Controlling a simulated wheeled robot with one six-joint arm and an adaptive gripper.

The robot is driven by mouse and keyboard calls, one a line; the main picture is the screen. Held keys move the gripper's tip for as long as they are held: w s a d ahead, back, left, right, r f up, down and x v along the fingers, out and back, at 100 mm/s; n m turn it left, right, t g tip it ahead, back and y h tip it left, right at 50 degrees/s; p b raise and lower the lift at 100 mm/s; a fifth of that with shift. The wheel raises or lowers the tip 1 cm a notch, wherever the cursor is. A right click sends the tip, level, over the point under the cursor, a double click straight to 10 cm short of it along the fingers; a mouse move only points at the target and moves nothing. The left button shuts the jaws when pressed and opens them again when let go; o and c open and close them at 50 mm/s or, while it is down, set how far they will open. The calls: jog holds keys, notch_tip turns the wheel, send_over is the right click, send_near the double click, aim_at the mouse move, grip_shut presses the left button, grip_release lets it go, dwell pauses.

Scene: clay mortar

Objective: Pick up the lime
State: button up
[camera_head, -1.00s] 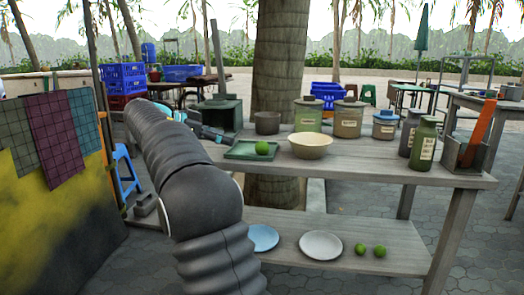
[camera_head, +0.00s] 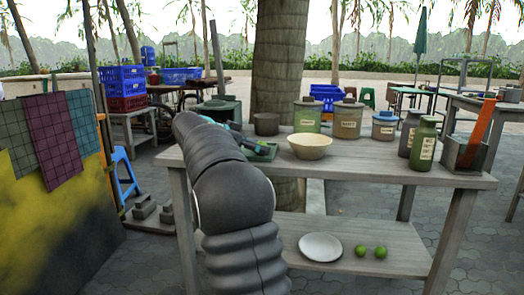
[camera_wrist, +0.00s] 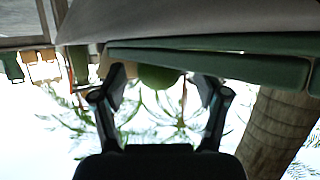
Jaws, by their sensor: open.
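A green lime (camera_wrist: 158,77) shows in the wrist view between my two fingers, partly covered by the rim of a green tray (camera_wrist: 210,62). My gripper (camera_wrist: 160,88) is open, with one finger on each side of the lime and nothing clamped. The wrist picture is upside down. In the head view the tray (camera_head: 268,156) is on the upper shelf of the wooden table, and my arm and gripper cover most of it. Two more limes, one (camera_head: 360,250) and another (camera_head: 380,251), lie on the lower shelf.
A cream bowl (camera_head: 310,147) stands close to the right of the tray. A dark pot (camera_head: 266,123) and several lidded jars, one green (camera_head: 307,116), stand behind. A green bottle (camera_head: 423,145) is farther right. A white plate (camera_head: 320,247) is on the lower shelf.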

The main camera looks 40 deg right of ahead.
jog(key=shift+d+f, duration=0.15)
jog(key=shift+d, duration=0.1)
jog(key=c, duration=1.2)
jog(key=shift+c, duration=0.2)
